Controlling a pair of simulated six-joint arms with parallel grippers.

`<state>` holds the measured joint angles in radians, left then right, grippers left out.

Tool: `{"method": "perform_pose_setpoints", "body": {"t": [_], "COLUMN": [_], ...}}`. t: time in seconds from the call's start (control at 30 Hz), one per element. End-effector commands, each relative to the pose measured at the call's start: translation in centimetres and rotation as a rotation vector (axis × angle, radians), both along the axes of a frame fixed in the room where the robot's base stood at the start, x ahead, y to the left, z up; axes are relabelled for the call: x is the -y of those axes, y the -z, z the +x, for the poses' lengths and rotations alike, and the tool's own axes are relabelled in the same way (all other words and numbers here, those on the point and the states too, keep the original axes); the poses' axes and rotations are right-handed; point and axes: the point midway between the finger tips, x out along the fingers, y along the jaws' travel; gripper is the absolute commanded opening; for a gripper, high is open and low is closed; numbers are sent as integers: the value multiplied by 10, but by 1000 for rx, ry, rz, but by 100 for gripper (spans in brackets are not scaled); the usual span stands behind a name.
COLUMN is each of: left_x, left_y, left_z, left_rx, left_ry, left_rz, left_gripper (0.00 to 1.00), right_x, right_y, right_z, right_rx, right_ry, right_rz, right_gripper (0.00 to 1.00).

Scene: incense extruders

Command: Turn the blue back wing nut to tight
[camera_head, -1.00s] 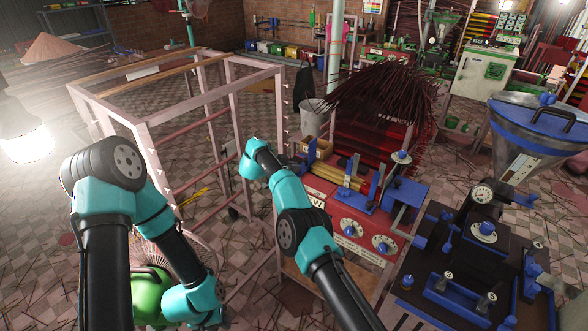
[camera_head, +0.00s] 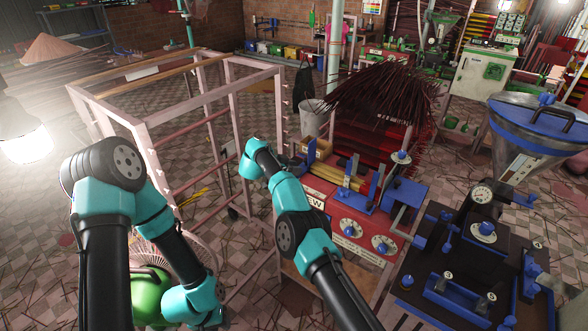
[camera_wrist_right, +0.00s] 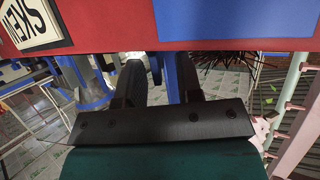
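The red extruder bench (camera_head: 318,190) stands at centre in the head view, with blue brackets (camera_head: 312,152) at its back left end. My right gripper (camera_head: 290,163) is beside that end, small and dark in the head view. In the right wrist view its two black fingers (camera_wrist_right: 160,68) stand apart, with a narrow blue part (camera_wrist_right: 171,78) between them, closer to the right finger. I cannot tell whether this part is the back wing nut or whether a finger touches it. The nut's wings are not clearly visible. My left gripper is outside the head view.
A pale pink frame rack (camera_head: 140,125) stands left of the bench. Incense sticks (camera_head: 380,95) are piled behind it. A blue and black machine (camera_head: 465,250) with a hopper (camera_head: 540,125) stands at right. A green fan (camera_head: 150,295) is low at left.

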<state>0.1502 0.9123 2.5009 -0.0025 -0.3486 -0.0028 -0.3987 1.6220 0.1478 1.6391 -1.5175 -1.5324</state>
Motion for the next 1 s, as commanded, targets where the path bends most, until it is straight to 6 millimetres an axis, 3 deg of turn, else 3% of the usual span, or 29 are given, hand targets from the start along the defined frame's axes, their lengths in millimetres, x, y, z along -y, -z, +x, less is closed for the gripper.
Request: {"method": "perform_pose_setpoints", "body": {"t": [0.27,0.73,1.0], "left_x": [0,0,0], "left_y": [0,0,0], "left_z": [0,0,0], "left_rx": [0,0,0], "left_ry": [0,0,0], "left_rz": [0,0,0], "left_gripper": [33,33,33], "right_x": [-11,-78,-97], "right_y": [-5,-36,-45], "right_z": [-5,-40,-51], "right_rx": [1,3,1], "right_ry": [-2,-2,-1], "right_rz": [0,1,1], "right_gripper": [33,33,33]}}
